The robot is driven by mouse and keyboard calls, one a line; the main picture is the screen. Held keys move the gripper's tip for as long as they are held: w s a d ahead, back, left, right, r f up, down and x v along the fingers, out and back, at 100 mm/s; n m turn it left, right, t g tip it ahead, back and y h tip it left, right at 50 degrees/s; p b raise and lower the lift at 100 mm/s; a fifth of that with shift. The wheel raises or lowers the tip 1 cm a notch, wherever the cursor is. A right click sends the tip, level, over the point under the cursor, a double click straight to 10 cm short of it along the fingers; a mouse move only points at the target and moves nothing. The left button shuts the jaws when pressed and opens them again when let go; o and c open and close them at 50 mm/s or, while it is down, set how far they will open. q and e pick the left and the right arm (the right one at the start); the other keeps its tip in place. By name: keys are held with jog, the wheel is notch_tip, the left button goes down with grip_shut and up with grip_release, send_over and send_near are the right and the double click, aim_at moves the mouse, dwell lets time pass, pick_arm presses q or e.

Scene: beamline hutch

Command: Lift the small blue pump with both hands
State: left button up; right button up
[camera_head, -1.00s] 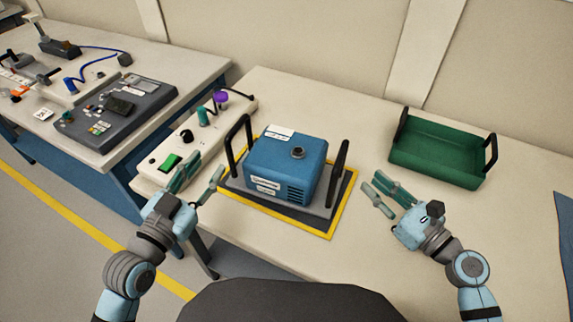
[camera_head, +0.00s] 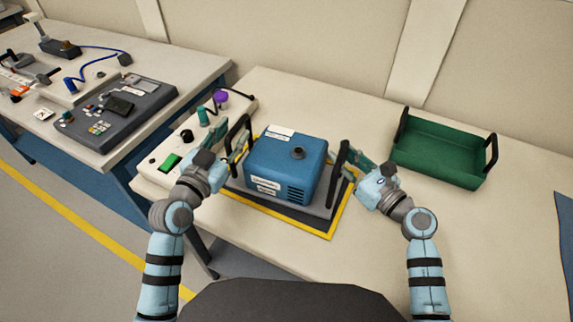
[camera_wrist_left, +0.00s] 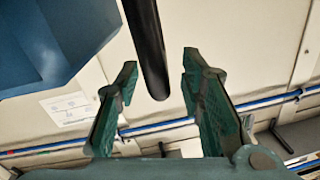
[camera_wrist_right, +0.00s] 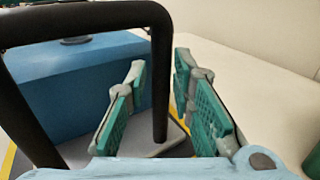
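The small blue pump (camera_head: 288,165) sits upright on a grey base plate with a black handle on each side, inside a yellow-bordered area of the table. My left gripper (camera_head: 236,158) is at the left handle (camera_head: 247,130). In the left wrist view its fingers (camera_wrist_left: 158,68) are apart, with the black handle bar (camera_wrist_left: 146,45) between them. My right gripper (camera_head: 348,160) is at the right handle (camera_head: 335,175). In the right wrist view its fingers (camera_wrist_right: 160,68) are apart, with a handle post (camera_wrist_right: 160,95) between them. Neither gripper visibly closes on its handle.
A green tray with black handles (camera_head: 440,147) stands to the right of the pump. A pale control box (camera_head: 160,160) with a green switch and knobs lies close to my left gripper. A second table (camera_head: 210,75) with instruments stands at the left. The table front right is clear.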

aim_at(347, 141)
pick_arm(q)
jog(key=c, duration=0.3)
pick_arm(e)
jog(key=c, duration=0.3)
pick_arm(q)
grip_shut()
pick_arm(e)
grip_shut()
